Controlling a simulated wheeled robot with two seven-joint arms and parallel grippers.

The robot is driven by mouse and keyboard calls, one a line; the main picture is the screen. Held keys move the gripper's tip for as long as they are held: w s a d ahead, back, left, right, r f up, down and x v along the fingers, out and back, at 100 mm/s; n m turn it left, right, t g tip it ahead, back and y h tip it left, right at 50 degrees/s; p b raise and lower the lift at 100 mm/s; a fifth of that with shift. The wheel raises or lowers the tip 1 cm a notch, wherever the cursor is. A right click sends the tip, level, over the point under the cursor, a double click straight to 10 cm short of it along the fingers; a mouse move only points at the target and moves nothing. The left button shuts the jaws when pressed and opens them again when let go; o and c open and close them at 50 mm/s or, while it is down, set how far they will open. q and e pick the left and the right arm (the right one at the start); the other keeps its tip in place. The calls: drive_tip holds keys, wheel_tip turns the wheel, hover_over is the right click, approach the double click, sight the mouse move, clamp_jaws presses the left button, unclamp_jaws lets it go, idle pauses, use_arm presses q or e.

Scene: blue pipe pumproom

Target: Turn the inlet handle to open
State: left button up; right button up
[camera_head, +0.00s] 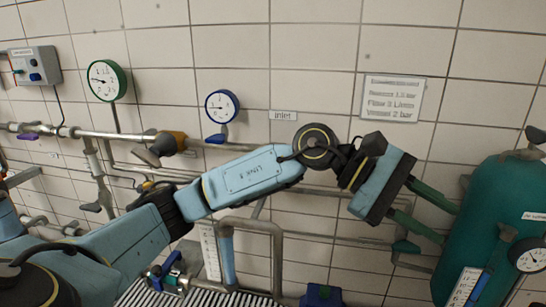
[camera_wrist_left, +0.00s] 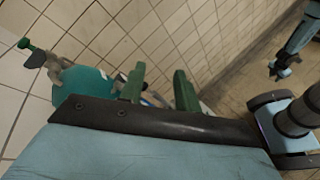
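The "Inlet" label (camera_head: 283,115) is on the tiled wall in the head view. My left arm crosses just below it, and I cannot make out an inlet handle there; it may be hidden behind the arm. A blue handle (camera_head: 215,138) shows under the blue-rimmed gauge (camera_head: 222,106), left of the label. My left gripper (camera_head: 424,213) is right of the label, pointing right towards the green tank. Its two green fingers are apart with nothing between them; they also show in the left wrist view (camera_wrist_left: 159,90).
The green tank (camera_head: 490,225) stands at the right, close to the left fingertips. A green-rimmed gauge (camera_head: 107,80), a grey control box (camera_head: 36,66) and pipes line the wall. A pipe loop (camera_head: 277,250) rises below the arm. The upper wall is mostly clear.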

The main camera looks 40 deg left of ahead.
use_arm(q)
drive_tip(key=a+r+m+t+y, duration=0.15)
drive_tip(key=a+r+y, duration=0.45)
drive_tip(key=a, duration=1)
drive_tip(key=a+r+m+t+y, duration=0.1)
drive_tip(key=a+r+m+y, duration=0.15)
drive_tip(key=a+y, duration=1)
drive_tip(key=w+a+f, duration=0.1)
drive_tip(key=f, duration=0.3)
drive_tip(key=w+a+f+h, duration=0.1)
drive_tip(key=w+a+f, duration=0.1)
drive_tip(key=f, duration=0.2)
drive_tip(key=w+a+f+h, duration=0.1)
drive_tip(key=a+f, duration=0.1)
drive_tip(key=f, duration=0.2)
drive_tip(key=shift+w+f+m+g, duration=0.1)
drive_tip(key=shift+w+m+g, duration=0.15)
drive_tip(key=shift+w+m, duration=0.1)
clamp_jaws()
